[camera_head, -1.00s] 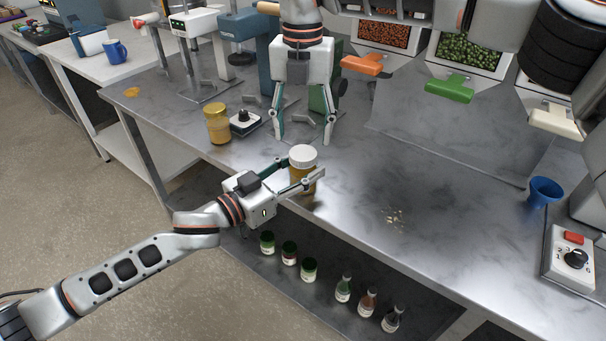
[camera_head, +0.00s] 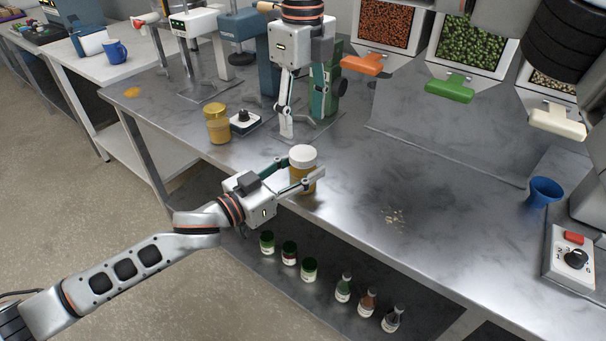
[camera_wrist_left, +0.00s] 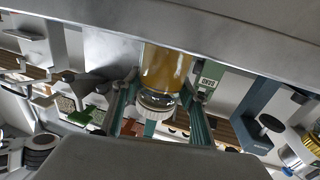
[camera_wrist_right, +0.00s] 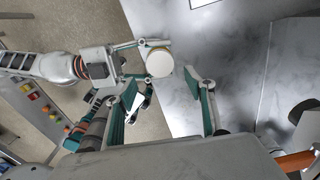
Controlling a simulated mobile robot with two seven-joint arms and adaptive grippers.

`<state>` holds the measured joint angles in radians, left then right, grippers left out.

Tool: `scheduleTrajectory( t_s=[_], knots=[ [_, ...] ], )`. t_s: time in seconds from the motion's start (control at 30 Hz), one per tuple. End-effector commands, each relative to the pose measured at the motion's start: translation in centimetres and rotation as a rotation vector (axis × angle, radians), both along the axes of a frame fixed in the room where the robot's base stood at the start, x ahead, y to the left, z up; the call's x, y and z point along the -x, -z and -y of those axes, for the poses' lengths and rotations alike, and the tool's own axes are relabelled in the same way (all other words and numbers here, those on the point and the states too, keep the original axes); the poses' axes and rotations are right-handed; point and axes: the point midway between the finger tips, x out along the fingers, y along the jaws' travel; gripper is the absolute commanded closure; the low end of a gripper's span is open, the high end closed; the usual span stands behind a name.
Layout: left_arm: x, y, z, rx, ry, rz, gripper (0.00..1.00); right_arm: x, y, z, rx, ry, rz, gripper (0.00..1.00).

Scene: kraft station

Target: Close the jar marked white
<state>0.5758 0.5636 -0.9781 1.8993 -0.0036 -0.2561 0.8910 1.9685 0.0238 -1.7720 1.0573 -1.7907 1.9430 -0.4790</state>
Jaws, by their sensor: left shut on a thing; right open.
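An amber jar (camera_head: 302,179) with a white lid (camera_head: 302,155) on top stands upright near the table's front edge. My left gripper (camera_head: 300,176) is shut around its body from the side. The left wrist view shows the jar (camera_wrist_left: 165,68) between the fingers, with the lid (camera_wrist_left: 157,104) at its end. I cannot tell how tightly the lid sits. My right gripper (camera_head: 286,136) points down, open and empty, behind the jar in the head view. In the right wrist view the lid (camera_wrist_right: 159,62) lies beyond its open fingers, not touched by them.
A jar with a yellow lid (camera_head: 217,124) and a small black-knobbed device (camera_head: 244,122) stand to the left. A blue funnel (camera_head: 543,191) and a control box (camera_head: 568,258) are at the right. Small crumbs (camera_head: 393,217) lie on the table. Several bottles and jars stand on the lower shelf.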

Motion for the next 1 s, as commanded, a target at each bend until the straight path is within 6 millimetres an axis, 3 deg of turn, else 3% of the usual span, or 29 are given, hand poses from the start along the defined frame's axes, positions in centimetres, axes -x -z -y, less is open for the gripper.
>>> scheduleTrajectory(
  t_s=[0.2,0.57,0.73,1.0],
  knots=[
    [0.0,0.0,0.0,0.000,0.000,0.000,1.00,0.0,-0.3,0.0,-0.001,-0.094,-0.001,0.46],
    [0.0,0.0,0.0,0.000,0.000,0.000,1.00,0.0,-0.2,0.0,-0.001,-0.097,-0.001,0.46],
    [0.0,0.0,0.0,0.000,0.000,0.000,1.00,0.0,1.3,0.0,0.000,-0.095,-0.004,0.46],
    [0.0,0.0,0.0,0.001,0.000,-0.001,1.00,0.1,5.4,0.0,-0.002,-0.096,-0.004,0.46]
  ],
)
